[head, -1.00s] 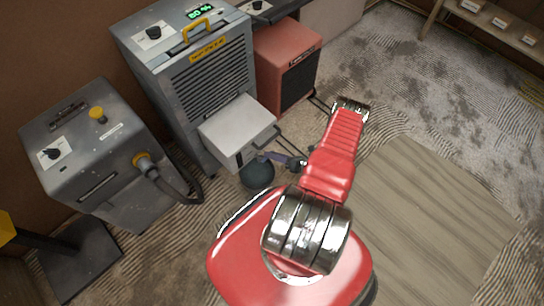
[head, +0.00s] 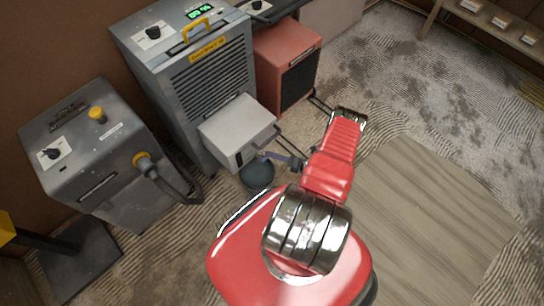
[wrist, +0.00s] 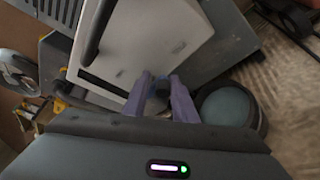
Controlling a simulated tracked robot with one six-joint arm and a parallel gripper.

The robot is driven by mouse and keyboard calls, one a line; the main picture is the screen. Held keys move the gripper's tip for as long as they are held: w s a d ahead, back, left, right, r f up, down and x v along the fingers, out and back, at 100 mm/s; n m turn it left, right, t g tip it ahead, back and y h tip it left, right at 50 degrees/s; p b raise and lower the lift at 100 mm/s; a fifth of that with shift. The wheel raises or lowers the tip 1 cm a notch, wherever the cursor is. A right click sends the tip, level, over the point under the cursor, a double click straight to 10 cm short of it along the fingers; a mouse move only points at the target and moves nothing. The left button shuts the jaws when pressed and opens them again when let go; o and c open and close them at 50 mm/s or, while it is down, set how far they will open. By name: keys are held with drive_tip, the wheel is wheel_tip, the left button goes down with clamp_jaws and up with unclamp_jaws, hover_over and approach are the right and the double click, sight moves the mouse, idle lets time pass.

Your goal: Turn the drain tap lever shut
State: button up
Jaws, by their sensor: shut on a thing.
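The grey dehumidifier (head: 205,75) stands against the wall, with a pale box (head: 237,130) jutting from its lower front. My gripper (head: 270,157) is just in front of this box, above a dark round bucket (head: 257,178). In the wrist view, the purple fingers of my gripper (wrist: 161,98) point at the box (wrist: 150,40) and are shut on a small dark part between their tips, with a bit of blue beside it. This seems to be the drain tap lever; its angle is mostly hidden by the fingers. The bucket (wrist: 228,105) shows to the right.
A grey machine (head: 95,150) with a dark hose (head: 180,182) stands at left. A red heater (head: 287,65) stands right of the dehumidifier. A bench (head: 500,25) is at the back right. Wooden flooring (head: 430,200) at right is clear.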

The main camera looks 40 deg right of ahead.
drive_tip(key=shift+s+f+m, duration=0.1)
drive_tip(key=shift+f+m, duration=0.3)
drive_tip(key=shift+f, duration=0.1)
drive_tip(key=o, duration=0.8)
drive_tip(key=shift+a, duration=0.1)
drive_tip(key=shift+o, duration=0.2)
drive_tip(key=shift+r, duration=0.1)
drive_tip(key=v, duration=1.3)
drive_tip(key=shift+s+d, duration=0.35)
drive_tip(key=shift+d, duration=0.05)
drive_tip(key=shift+f+n, duration=0.25)
drive_tip(key=shift+n, duration=0.05)
